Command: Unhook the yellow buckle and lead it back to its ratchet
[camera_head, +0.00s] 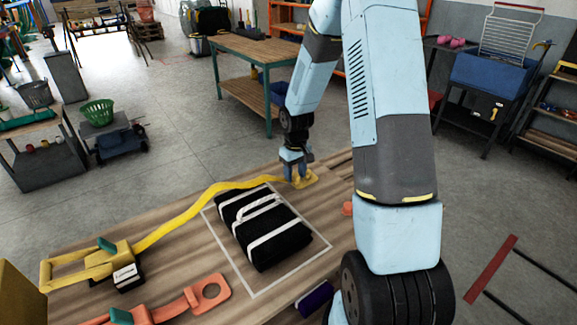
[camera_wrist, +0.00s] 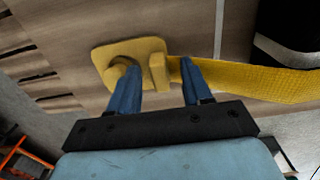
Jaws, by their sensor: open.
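The yellow buckle (camera_head: 310,178) lies flat at the table's far edge in the head view. In the wrist view the buckle (camera_wrist: 142,48) is a yellow plate with a round knob and a raised block where the strap joins. My gripper (camera_head: 296,180) is down at it. In the wrist view my gripper (camera_wrist: 160,75) is open, its blue fingers on either side of the raised block; I cannot tell whether they touch it. The yellow strap (camera_head: 190,213) runs from the buckle to the yellow ratchet (camera_head: 122,256), which has a green lever, at the table's left.
A black bundle with white bands (camera_head: 262,237) lies inside a white outline, beside the strap. An orange ratchet strap with a ringed end (camera_head: 209,294) lies at the front. A small orange knob (camera_head: 347,209) is right of the bundle. Bare wood (camera_head: 125,225) shows behind the strap.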

